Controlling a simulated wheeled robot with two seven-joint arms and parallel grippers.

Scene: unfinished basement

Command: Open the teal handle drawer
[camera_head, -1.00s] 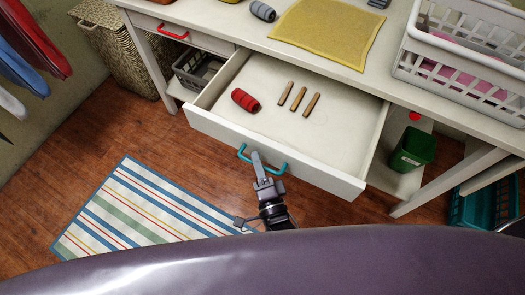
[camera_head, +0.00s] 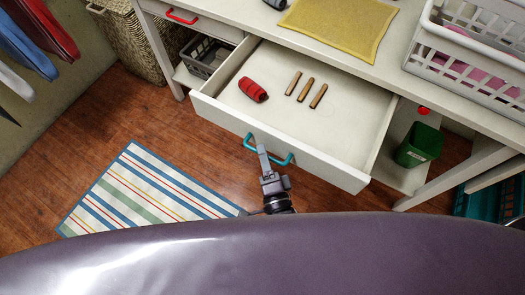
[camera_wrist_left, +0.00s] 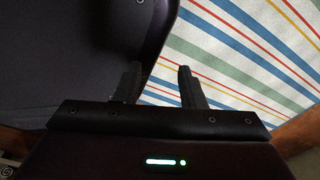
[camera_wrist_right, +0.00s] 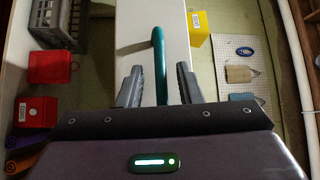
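The drawer with the teal handle (camera_head: 268,149) is pulled well out from the white table. A red rolled item (camera_head: 252,89) and three brown sticks (camera_head: 306,90) lie inside the drawer (camera_head: 350,125). My right gripper (camera_head: 262,150) is at the handle. In the right wrist view, the teal handle (camera_wrist_right: 160,65) runs between my right gripper's fingers (camera_wrist_right: 160,88). The fingers are apart, with a gap on each side of the handle. In the left wrist view, my left gripper (camera_wrist_left: 158,85) is open and empty above the striped rug; the head view does not show it.
The striped rug (camera_head: 150,190) lies on the wooden floor at left. A shut drawer with a red handle (camera_head: 182,17) is left of the open one. A green bin (camera_head: 418,146) stands on the lower shelf at right. A white basket (camera_head: 470,65) sits on the tabletop.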

